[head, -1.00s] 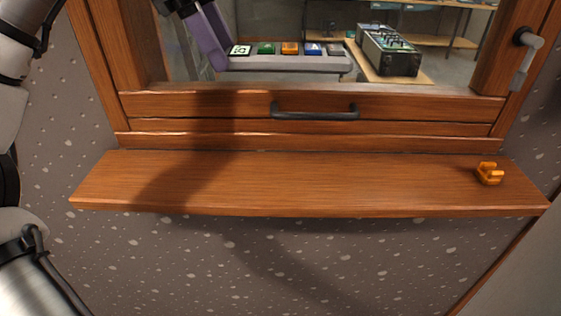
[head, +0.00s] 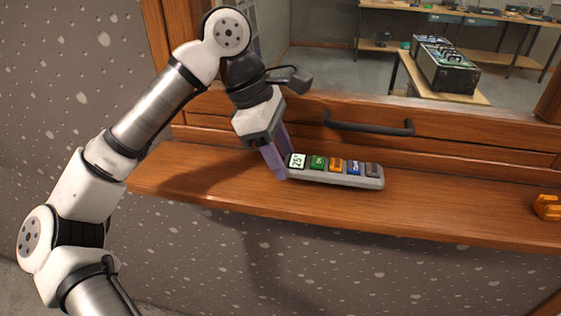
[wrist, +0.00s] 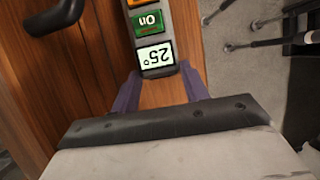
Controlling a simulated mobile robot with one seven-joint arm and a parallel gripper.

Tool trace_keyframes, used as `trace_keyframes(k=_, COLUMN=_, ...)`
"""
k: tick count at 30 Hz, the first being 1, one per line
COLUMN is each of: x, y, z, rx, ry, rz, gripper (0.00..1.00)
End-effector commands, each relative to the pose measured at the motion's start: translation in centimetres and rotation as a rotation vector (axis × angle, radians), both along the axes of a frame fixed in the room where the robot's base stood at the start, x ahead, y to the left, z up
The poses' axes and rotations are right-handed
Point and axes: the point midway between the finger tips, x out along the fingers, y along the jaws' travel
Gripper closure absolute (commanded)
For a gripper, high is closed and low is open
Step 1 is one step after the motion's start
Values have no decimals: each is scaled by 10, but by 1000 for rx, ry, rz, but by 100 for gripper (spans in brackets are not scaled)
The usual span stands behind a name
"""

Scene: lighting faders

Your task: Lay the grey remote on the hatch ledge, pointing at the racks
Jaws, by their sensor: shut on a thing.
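The grey remote (head: 335,178) is a long bar with a small "25°" display at its left end and green, orange, blue and grey buttons along it. It lies lengthwise along, or just above, the wooden hatch ledge (head: 440,215); I cannot tell if it touches. My gripper (head: 282,166) has its purple fingers shut on the remote's display end. In the wrist view the remote (wrist: 156,40) runs away from between my fingers (wrist: 160,90), display nearest. The racks (head: 443,65) seem to be the equipment beyond the hatch window.
An orange clip-like object (head: 547,207) sits on the ledge at the right. A dark handle (head: 370,128) sticks out from the hatch frame above the ledge. The ledge is clear between the remote and the orange object.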

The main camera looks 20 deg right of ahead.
Motion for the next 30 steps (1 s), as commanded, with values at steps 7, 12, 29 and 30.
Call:
trace_keyframes(k=7, x=0, y=0, z=-25, rx=-2, ry=1, rz=0, gripper=81)
trace_keyframes(k=12, x=0, y=0, z=-25, rx=-1, ry=1, rz=0, gripper=81)
trace_keyframes(k=29, x=0, y=0, z=-25, rx=-1, ry=1, rz=0, gripper=33)
trace_keyframes(k=30, x=0, y=0, z=-23, rx=-1, ry=1, rz=0, gripper=33)
